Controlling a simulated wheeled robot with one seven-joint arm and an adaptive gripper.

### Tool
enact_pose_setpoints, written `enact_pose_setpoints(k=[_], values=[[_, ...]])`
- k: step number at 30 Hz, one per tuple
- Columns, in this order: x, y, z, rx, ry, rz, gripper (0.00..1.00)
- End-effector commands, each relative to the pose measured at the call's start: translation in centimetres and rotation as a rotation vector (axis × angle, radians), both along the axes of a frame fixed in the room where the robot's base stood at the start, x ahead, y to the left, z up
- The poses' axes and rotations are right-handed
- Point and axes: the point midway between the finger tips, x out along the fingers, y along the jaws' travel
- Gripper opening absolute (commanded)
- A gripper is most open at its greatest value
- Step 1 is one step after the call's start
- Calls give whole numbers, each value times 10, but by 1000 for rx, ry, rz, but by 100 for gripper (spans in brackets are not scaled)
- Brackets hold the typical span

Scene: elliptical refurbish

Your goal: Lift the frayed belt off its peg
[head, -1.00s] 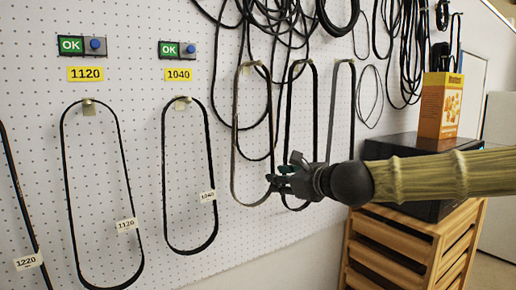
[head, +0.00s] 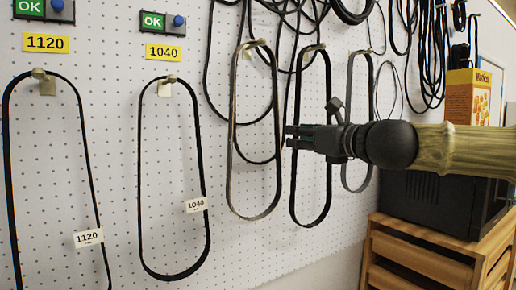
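Three unlabelled belts hang on pegs to the right of the labelled ones. The left one (head: 232,135) has a greyish, worn-looking edge, and I take it as the frayed belt. It hangs as a long loop from its peg (head: 252,45). A black belt (head: 327,190) hangs beside it, and a thinner greyish belt (head: 349,95) farther right. My gripper (head: 289,137) points left, its fingertips slightly apart with nothing seen between them. It overlaps the black belt in the picture, just right of the worn belt. Its depth from the board is unclear.
Belts tagged 1120 (head: 7,160) and 1040 (head: 206,170) hang on the left under OK signs. Loose black belts (head: 208,70) hang behind the pegs. A black box (head: 425,200) on a wooden drawer unit (head: 420,245) and an orange carton (head: 468,95) stand right.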

Motion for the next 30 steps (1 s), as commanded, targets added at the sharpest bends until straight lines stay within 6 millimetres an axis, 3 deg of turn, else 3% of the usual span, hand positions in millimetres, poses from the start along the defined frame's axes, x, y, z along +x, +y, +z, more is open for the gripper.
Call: enact_pose_setpoints(k=[5,12,22,30], values=[[8,0,0,0,0,-9,29],[34,15,0,-2,0,-13,29],[50,28,0,-1,0,-11,29],[76,47,1,-2,1,-10,29]])
